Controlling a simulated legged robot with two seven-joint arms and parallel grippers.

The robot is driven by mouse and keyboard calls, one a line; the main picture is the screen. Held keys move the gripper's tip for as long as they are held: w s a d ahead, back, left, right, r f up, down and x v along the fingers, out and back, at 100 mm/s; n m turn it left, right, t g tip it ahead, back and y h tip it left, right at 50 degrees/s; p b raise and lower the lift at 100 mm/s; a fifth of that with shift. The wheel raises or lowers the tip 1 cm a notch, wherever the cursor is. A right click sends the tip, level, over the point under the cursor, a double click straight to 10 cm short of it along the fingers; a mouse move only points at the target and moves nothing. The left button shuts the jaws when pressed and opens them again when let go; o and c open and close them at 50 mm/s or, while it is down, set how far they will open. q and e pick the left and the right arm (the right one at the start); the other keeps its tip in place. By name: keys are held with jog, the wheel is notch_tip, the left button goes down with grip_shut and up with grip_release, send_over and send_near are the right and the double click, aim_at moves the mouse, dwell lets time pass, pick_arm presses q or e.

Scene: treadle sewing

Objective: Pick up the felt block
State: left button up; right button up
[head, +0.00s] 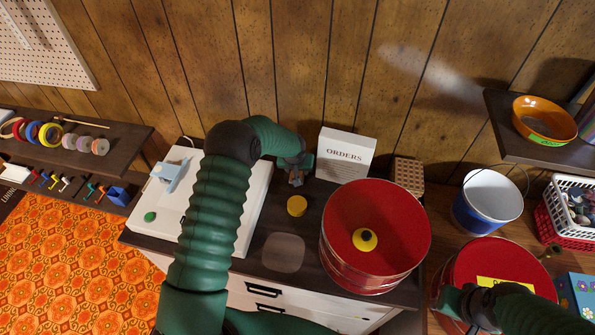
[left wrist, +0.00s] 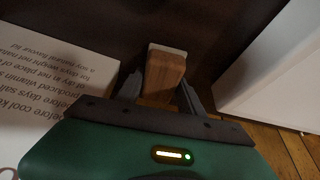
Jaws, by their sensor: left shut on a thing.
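The felt block (left wrist: 166,72) is a small wooden block with a pale grey-white layer on its end. In the left wrist view it sits between the two dark fingers of my left gripper (left wrist: 160,88), which is shut on it. In the head view my left gripper (head: 296,178) is at the back of the dark tabletop, just left of the white ORDERS box (head: 345,155). The block is mostly hidden there, and I cannot tell whether it still touches the tabletop. My right arm is at the lower right, over the red drum on the right; its fingers cannot be made out.
A white machine bed (head: 256,205) is to the left. A clear patch lies at the table front.

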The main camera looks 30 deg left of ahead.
pick_arm(q)
notch_tip(320, 180, up, 18)
jog(key=shift+f, duration=0.15)
jog(key=o, duration=0.9)
jog(key=shift+c, duration=0.2)
jog(key=c, duration=0.7)
jog(key=shift+o, duration=0.2)
